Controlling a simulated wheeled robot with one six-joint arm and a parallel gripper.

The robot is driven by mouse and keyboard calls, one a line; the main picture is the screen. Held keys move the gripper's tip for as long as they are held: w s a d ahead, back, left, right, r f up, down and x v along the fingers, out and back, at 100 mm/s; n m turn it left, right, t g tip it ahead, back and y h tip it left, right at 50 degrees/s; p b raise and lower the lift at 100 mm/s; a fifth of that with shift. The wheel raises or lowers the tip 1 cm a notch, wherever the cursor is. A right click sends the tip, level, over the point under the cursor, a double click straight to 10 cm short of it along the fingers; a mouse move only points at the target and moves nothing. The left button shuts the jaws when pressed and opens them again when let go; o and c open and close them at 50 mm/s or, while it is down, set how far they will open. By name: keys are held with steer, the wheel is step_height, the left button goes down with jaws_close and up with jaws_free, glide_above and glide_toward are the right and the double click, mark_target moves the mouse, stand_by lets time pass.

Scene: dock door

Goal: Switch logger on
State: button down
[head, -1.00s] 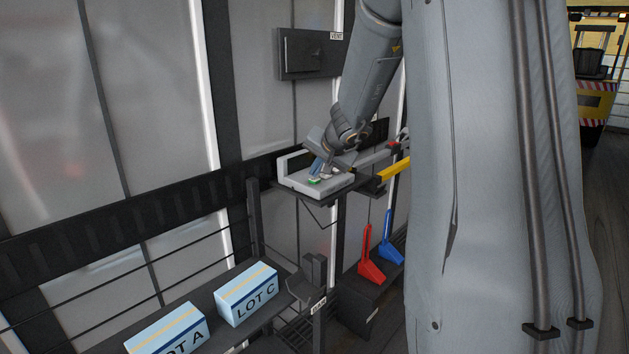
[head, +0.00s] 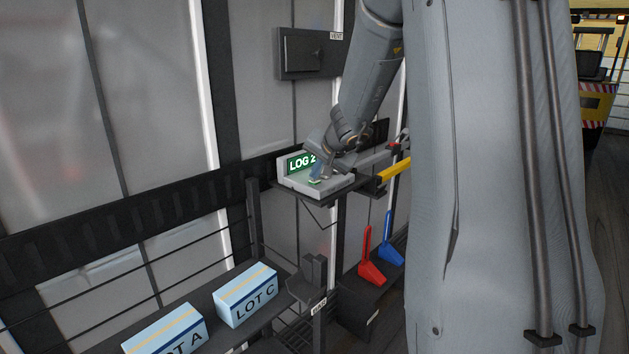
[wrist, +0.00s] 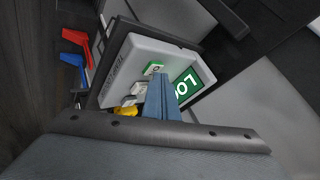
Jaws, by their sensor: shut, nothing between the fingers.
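The logger (head: 331,186) is a light grey unit on a small dark wall shelf. Its raised back carries a lit green display (head: 298,164) with white text starting "LOG 2", partly hidden behind my gripper. The wrist view also shows the logger (wrist: 134,62) and its display (wrist: 189,85). A green-marked button (wrist: 154,68) sits on its top, with pale keys (wrist: 133,94) beside it. My gripper (wrist: 160,80) is shut and empty, its blue fingers pointing down at the logger's top close to the green button. I cannot tell whether the tips touch it.
A yellow bar (head: 394,169) lies just right of the logger. A grey box (head: 310,53) labelled VENT hangs on the wall above. Below are red (head: 369,262) and blue (head: 391,243) handled items, and boxes LOT A (head: 168,332) and LOT C (head: 247,294) on a shelf.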

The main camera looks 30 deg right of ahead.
mark_target(316, 182)
steer(key=shift+r, duration=0.1)
stand_by(0.3)
steer(key=shift+r+p, duration=0.8)
step_height(316, 182, up, 5)
steer(key=p, duration=0.4)
steer(key=shift+p, duration=0.3)
stand_by(0.4)
